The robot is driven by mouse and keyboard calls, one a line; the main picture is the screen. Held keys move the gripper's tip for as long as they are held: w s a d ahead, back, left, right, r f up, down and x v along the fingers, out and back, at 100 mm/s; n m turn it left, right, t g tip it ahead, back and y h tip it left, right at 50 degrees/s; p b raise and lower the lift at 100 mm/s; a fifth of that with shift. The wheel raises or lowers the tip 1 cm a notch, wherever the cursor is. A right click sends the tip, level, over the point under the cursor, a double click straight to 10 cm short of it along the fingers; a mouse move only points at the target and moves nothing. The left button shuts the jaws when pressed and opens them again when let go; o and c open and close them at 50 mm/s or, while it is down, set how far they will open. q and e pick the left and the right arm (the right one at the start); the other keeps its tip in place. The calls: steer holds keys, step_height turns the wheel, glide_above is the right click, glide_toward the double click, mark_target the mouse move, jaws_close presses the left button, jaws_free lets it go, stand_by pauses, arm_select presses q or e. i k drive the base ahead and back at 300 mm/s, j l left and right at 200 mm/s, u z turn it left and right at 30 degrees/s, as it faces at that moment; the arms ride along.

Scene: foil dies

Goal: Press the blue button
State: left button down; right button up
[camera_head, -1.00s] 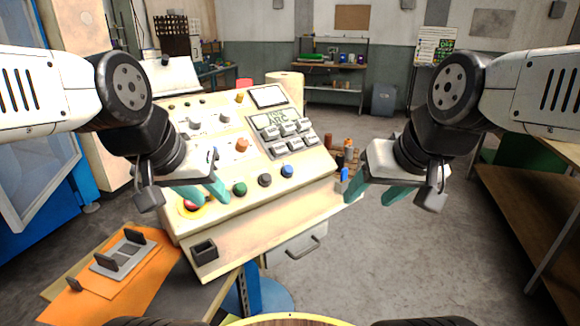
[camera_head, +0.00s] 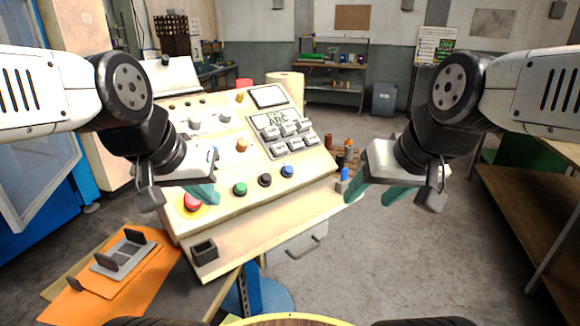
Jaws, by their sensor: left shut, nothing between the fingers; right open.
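The blue button (camera_head: 288,171) is the rightmost in the row of buttons along the lower part of the cream control panel (camera_head: 250,215). A black button (camera_head: 265,180), a green button (camera_head: 240,188) and a red button on a yellow base (camera_head: 193,202) stand to its left. My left gripper (camera_head: 212,196) is shut and empty, in front of the panel between the red and green buttons in the picture. My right gripper (camera_head: 368,198) is open and empty, to the right of the panel's right edge. The blue button is fully visible and neither gripper touches it.
The panel also carries a keypad (camera_head: 288,135), a small screen (camera_head: 268,96) and orange knobs. A black open box (camera_head: 204,252) is on its front face. An orange sheet with a grey bracket (camera_head: 122,258) lies at lower left. A wooden shelf (camera_head: 525,205) stands at right.

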mark_target(288, 169)
steer(key=l+u, duration=0.15)
steer(key=l, duration=0.2)
steer(key=k+l+u, duration=0.15)
steer(key=l, duration=0.2)
steer(key=k+l+u, duration=0.15)
steer(key=l, duration=0.15)
steer(key=l+u, duration=0.2)
steer(key=l, duration=0.15)
steer(key=k, duration=0.1)
